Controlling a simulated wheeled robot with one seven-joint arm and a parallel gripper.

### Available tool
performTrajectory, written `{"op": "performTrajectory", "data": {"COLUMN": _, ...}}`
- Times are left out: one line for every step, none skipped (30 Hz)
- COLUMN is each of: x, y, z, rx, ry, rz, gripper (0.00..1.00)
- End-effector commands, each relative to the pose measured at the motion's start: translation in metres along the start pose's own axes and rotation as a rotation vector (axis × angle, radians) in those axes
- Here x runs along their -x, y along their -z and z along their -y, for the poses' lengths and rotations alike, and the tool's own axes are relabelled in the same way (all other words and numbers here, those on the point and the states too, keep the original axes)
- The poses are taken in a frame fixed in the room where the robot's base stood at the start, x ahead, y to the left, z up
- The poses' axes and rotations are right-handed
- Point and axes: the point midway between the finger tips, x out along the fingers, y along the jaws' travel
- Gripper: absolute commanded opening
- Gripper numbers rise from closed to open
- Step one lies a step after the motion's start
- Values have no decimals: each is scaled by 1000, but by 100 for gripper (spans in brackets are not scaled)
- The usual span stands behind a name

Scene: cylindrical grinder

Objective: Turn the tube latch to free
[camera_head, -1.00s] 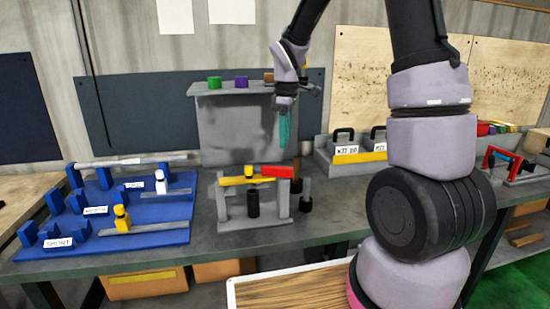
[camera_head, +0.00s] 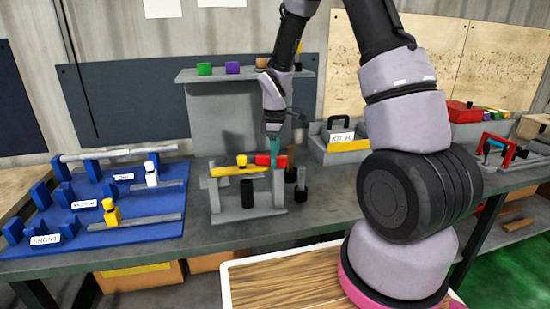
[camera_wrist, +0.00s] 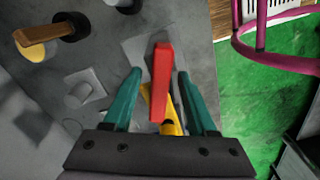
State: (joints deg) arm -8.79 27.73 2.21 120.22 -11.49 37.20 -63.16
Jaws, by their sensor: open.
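The latch shows as a red handle (camera_head: 264,160) on a small grey fixture (camera_head: 247,212) on the bench. A yellow bar (camera_head: 236,171) lies beside it, and a dark cylinder (camera_head: 247,195) stands below the bar. In the wrist view, the red handle (camera_wrist: 161,75) lies between the two open fingers (camera_wrist: 163,78), with a gap on each side. The yellow bar (camera_wrist: 158,108) shows beneath it. I cannot tell the exact height of the fingertips.
A grey shelf (camera_head: 187,76) with coloured blocks stands behind the fixture. A blue rack (camera_head: 150,225) is to the left, and a grey bin (camera_head: 325,155) to the right. A wooden knob handle (camera_wrist: 45,34) stands beside the latch. Dark posts stand right of the fixture.

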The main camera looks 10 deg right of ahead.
Motion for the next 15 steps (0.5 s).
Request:
{"op": "performTrajectory", "data": {"x": -2, "y": 0, "z": 0, "rx": 0, "ry": 1, "rz": 0, "gripper": 57}}
{"op": "performTrajectory", "data": {"x": -2, "y": 0, "z": 0, "rx": 0, "ry": 0, "rz": 0, "gripper": 57}}
{"op": "performTrajectory", "data": {"x": -3, "y": 0, "z": 0, "rx": 0, "ry": 0, "rz": 0, "gripper": 57}}
{"op": "performTrajectory", "data": {"x": -3, "y": 0, "z": 0, "rx": 0, "ry": 0, "rz": 0, "gripper": 57}}
{"op": "performTrajectory", "data": {"x": -3, "y": 0, "z": 0, "rx": 0, "ry": 0, "rz": 0, "gripper": 57}}
{"op": "performTrajectory", "data": {"x": -3, "y": 0, "z": 0, "rx": 0, "ry": 0, "rz": 0, "gripper": 57}}
{"op": "performTrajectory", "data": {"x": -3, "y": 0, "z": 0, "rx": 0, "ry": 0, "rz": 0, "gripper": 57}}
{"op": "performTrajectory", "data": {"x": -3, "y": 0, "z": 0, "rx": 0, "ry": 0, "rz": 0, "gripper": 57}}
{"op": "performTrajectory", "data": {"x": -3, "y": 0, "z": 0, "rx": 0, "ry": 0, "rz": 0, "gripper": 57}}
{"op": "performTrajectory", "data": {"x": -3, "y": 0, "z": 0, "rx": 0, "ry": 0, "rz": 0, "gripper": 46}}
{"op": "performTrajectory", "data": {"x": -3, "y": 0, "z": 0, "rx": 0, "ry": 0, "rz": 0, "gripper": 35}}
{"op": "performTrajectory", "data": {"x": -3, "y": 0, "z": 0, "rx": 0, "ry": 0, "rz": 0, "gripper": 19}}
{"op": "performTrajectory", "data": {"x": -3, "y": 0, "z": 0, "rx": 0, "ry": 0, "rz": 0, "gripper": 8}}
{"op": "performTrajectory", "data": {"x": -3, "y": 0, "z": 0, "rx": 0, "ry": 0, "rz": 0, "gripper": 0}}
{"op": "performTrajectory", "data": {"x": -3, "y": 0, "z": 0, "rx": 0, "ry": 0, "rz": 0, "gripper": 0}}
